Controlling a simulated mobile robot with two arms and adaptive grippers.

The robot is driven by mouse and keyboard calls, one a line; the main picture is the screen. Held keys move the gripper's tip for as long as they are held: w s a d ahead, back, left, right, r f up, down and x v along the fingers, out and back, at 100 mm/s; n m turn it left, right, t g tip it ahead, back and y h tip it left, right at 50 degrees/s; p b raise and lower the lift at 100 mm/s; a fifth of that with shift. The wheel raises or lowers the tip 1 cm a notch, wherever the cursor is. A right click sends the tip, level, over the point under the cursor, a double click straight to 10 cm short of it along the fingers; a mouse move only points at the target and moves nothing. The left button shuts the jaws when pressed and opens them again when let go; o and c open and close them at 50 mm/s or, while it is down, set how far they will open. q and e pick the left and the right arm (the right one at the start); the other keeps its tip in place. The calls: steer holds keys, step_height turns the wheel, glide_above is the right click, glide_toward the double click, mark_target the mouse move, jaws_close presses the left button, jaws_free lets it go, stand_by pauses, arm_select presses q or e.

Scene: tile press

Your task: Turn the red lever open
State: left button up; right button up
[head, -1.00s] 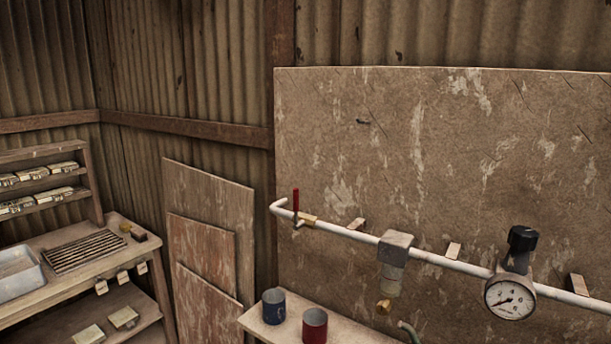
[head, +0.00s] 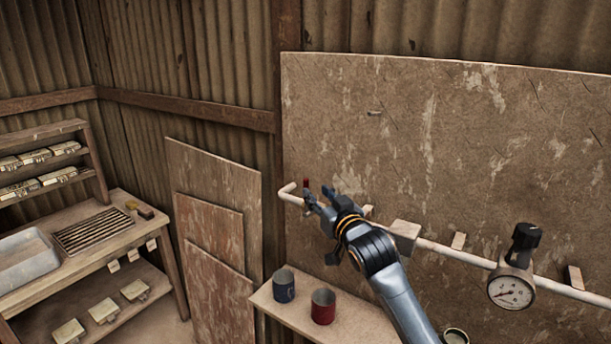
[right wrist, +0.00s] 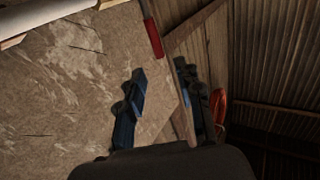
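The red lever (head: 305,183) stands upright near the bent left end of the white pipe (head: 440,248) on the board. In the right wrist view the red lever (right wrist: 153,38) hangs in from the top, just beyond the fingertips. My right gripper (head: 318,193) is beside the lever, covering the valve body below it. In the right wrist view my right gripper (right wrist: 160,72) has its two fingers apart with nothing between them. The lever looks apart from the fingers, though contact is hard to judge in the head view. My left gripper is out of view.
Below the pipe, a blue mug (head: 284,286) and a red mug (head: 323,306) stand on a wooden shelf (head: 372,328). Loose boards (head: 212,165) lean on the wall at left.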

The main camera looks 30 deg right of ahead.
mark_target(307, 182)
steer(key=w+p, duration=0.1)
steer(key=w, duration=0.1)
steer(key=w+d, duration=0.1)
steer(key=w, duration=0.1)
steer(key=w+p, duration=0.1)
steer(key=w, duration=0.2)
steer(key=shift+d+r+p, duration=0.15)
steer(key=shift+d+p, duration=0.1)
steer(key=shift+p, duration=0.05)
steer(key=shift+w+d, duration=0.1)
steer(key=shift+w, duration=0.5)
jaws_close()
